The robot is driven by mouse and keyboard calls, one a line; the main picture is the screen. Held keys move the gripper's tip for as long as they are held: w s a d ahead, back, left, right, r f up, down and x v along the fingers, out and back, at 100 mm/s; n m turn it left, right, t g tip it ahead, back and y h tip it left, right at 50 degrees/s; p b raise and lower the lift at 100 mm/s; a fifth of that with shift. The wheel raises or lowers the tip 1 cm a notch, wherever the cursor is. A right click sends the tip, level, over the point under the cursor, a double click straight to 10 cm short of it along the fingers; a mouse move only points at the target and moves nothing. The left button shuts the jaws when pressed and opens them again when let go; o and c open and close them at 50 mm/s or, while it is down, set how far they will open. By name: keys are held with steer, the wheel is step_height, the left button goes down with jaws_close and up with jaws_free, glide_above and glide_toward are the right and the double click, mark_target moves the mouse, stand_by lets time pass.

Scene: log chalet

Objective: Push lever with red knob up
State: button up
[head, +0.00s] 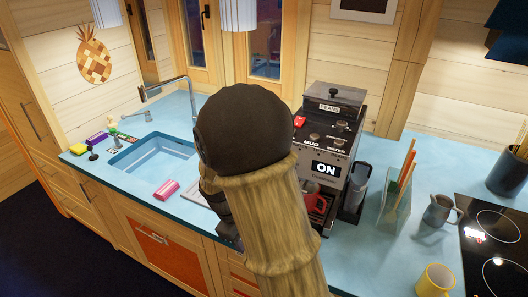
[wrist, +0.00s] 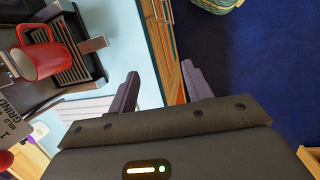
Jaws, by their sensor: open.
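The coffee machine (head: 335,140) stands on the blue counter, with a screen reading ON. A red knob (head: 299,121) shows at its upper left edge in the head view. Part of a red round thing, likely this knob (wrist: 5,160), shows at the left edge of the wrist view; its lever cannot be made out. My gripper (wrist: 163,88) is open and empty, its fingers apart over the counter's front edge and the floor. In the head view my arm hides most of the gripper and the machine's left side. The gripper is apart from the knob.
A red mug (wrist: 40,58) sits on the machine's drip grate; it also shows in the head view (head: 317,203). A grey grind label (wrist: 18,118) is near the knob. A sink (head: 155,155) and pink sponge (head: 166,190) are left; a grey pitcher (head: 438,213) is right.

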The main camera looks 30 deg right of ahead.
steer(key=w+a+r+n+t+h+p, duration=0.1)
steer(key=w+r+n+h+p, duration=0.2)
steer(key=w+n+h, duration=0.4)
steer(key=w+a+r+n+t+h+p, duration=0.1)
steer(key=w+a+r+n+h+p, duration=0.1)
steer(key=w+r+n+h, duration=0.3)
steer(key=w+n+h+p, duration=0.1)
steer(key=w+h, duration=0.2)
steer(key=w, duration=0.3)
steer(key=shift+w+r+n, duration=0.2)
steer(key=shift+n, duration=0.2)
steer(key=w+d+p, duration=0.1)
steer(key=d+p, duration=0.6)
steer(key=d, duration=1)
steer(key=shift+w+d+p, duration=0.15)
steer(key=shift+p, duration=0.15)
